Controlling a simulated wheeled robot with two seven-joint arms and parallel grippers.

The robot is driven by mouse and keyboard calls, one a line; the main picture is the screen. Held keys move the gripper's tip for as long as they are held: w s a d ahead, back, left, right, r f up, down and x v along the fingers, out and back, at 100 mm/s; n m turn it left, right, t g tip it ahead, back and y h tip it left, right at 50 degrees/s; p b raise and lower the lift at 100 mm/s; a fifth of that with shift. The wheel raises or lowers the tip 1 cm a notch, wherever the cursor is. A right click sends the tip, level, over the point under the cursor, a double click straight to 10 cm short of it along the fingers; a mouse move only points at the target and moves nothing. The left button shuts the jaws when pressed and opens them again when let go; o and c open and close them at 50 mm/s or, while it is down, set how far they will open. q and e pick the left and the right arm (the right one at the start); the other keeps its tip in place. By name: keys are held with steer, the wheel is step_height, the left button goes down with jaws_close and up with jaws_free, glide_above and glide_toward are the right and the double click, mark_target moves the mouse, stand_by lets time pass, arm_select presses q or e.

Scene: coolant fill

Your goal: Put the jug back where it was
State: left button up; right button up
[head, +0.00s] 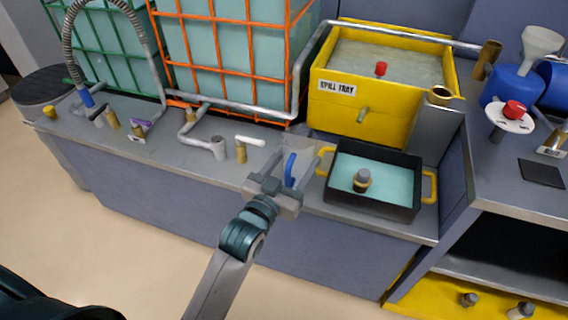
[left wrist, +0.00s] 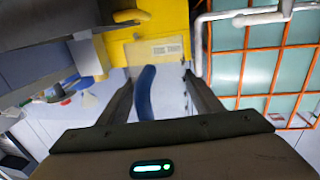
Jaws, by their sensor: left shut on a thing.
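A clear jug (head: 303,158) with a blue handle (head: 290,168) is at the middle of the counter, just left of the black tray. My left gripper (head: 281,180) is shut on the jug's handle. In the left wrist view the blue handle (left wrist: 146,92) runs between the two fingers of my left gripper (left wrist: 155,95). The jug's body is faint and see-through, so I cannot tell its content or whether its base touches the counter. My right gripper is not in view.
The black tray (head: 335,190) with yellow handles holds pale blue liquid and a grey-capped item (head: 362,180). Behind it stands a yellow spill tray box (head: 335,100). Pipe (head: 205,143) and brass fittings (head: 241,153) stand left of the jug. Orange-caged (head: 230,17) and green-caged tanks stand behind.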

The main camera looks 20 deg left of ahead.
arm_select(q)
steer(key=w+a+f, duration=0.5)
steer(key=w, duration=0.2)
steer(key=shift+w+a+f+b, duration=0.3)
steer(key=shift+w+a+b, duration=0.05)
steer(key=shift+w+b, duration=0.1)
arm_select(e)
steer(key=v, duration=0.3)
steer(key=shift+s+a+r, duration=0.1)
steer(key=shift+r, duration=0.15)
arm_select(q)
steer(key=shift+f, duration=0.15)
step_height(320, 180, down, 3)
steer(key=shift+s+r+b, duration=0.1)
steer(key=shift+b, duration=0.2)
steer(key=shift+f, duration=0.5)
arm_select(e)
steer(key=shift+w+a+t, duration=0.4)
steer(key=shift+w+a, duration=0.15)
arm_select(q)
steer(key=shift+f, duration=0.1)
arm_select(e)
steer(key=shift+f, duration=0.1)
arm_select(q)
steer(key=o, duration=1.4)
steer(key=shift+o, duration=0.2)
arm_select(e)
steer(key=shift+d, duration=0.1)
